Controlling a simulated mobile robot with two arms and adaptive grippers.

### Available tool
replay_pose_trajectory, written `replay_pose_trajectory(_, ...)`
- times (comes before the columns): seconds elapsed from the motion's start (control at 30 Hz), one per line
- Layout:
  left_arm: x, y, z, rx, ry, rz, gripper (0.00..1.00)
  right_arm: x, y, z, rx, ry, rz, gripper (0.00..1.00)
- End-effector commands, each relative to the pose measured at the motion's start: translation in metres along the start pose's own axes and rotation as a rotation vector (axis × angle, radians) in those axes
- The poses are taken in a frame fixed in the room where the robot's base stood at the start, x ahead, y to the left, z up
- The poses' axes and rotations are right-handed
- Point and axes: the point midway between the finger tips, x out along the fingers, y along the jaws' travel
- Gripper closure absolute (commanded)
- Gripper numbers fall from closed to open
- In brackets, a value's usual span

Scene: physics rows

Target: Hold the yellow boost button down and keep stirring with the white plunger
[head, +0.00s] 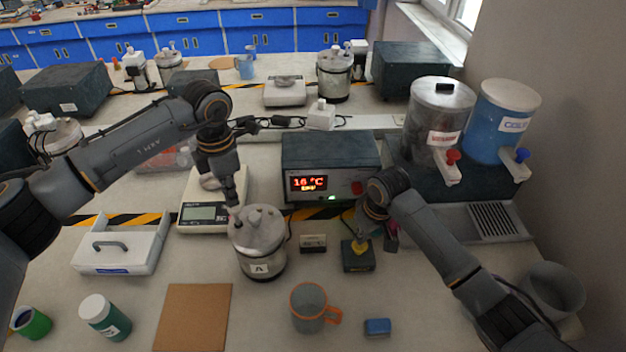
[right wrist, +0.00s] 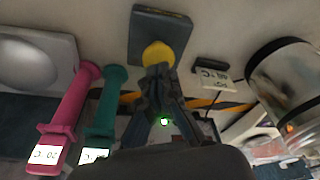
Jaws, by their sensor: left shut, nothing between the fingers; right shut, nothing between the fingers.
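The yellow boost button (head: 361,247) sits on a small dark box (head: 357,262) in front of the control unit. My right gripper (head: 362,232) is shut and empty, its tips at the button. In the right wrist view the closed fingertips (right wrist: 158,72) meet the edge of the yellow button (right wrist: 157,52); how far it is pressed I cannot tell. My left gripper (head: 234,204) is shut and empty, pointing down at the lid of the metal vessel marked A (head: 258,248). The white plunger is not clearly distinguishable there; the fingertips cover part of the lid's left side.
The control unit (head: 330,166) reads 16 °C in red. A scale (head: 203,215) stands behind the vessel. An orange-handled mug (head: 309,312), brown board (head: 193,318) and blue block (head: 378,327) lie in front. Pink (right wrist: 68,110) and green (right wrist: 107,105) tubes lie near my right gripper.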

Motion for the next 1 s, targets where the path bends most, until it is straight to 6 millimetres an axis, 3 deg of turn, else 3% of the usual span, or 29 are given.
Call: replay_pose_trajectory(1.0, 0.014, 0.0, 0.0, 0.0, 0.0, 0.0, 1.0, 0.0, 0.0, 0.0, 0.0, 0.0, 0.0, 1.0)
